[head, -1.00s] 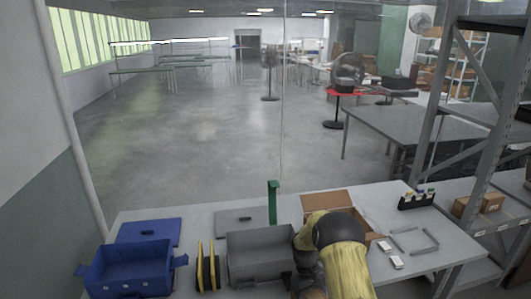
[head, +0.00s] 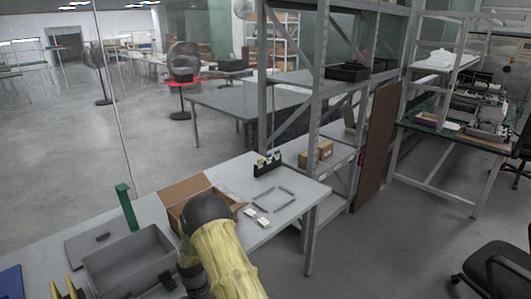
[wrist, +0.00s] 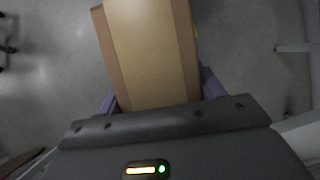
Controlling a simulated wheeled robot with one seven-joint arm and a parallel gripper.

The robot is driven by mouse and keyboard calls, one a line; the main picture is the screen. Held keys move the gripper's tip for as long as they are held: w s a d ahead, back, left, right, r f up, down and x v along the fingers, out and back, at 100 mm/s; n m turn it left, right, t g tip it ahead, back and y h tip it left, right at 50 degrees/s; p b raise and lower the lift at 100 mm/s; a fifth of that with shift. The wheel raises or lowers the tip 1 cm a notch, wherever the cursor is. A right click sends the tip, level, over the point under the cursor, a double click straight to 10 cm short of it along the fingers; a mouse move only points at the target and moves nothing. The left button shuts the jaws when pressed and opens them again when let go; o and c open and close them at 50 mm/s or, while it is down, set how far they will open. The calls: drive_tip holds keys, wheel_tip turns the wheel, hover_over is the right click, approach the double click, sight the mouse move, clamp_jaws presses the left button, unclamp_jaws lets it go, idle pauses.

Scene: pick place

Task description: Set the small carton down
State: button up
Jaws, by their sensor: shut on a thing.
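The small carton (wrist: 148,45) is brown with a lighter tan band along its face. It fills the upper middle of the wrist view, and bare grey floor shows around it. My gripper (wrist: 158,88) is shut on the carton, with a purple finger at each side of its near end. In the head view my yellow arm with its dark joint stands at the bottom centre. The gripper and the held carton do not show there.
A grey worktable (head: 296,211) holds an open cardboard box (head: 178,190), a grey bin (head: 128,262) and a black rack (head: 267,165). A metal shelf unit (head: 316,115) beside it carries brown cartons (head: 316,154). A black chair (head: 497,258) stands right; open floor lies between.

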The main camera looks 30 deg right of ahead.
wheel_tip(320, 180, up, 15)
drive_tip(key=p, duration=1.4)
drive_tip(key=shift+r, duration=0.2)
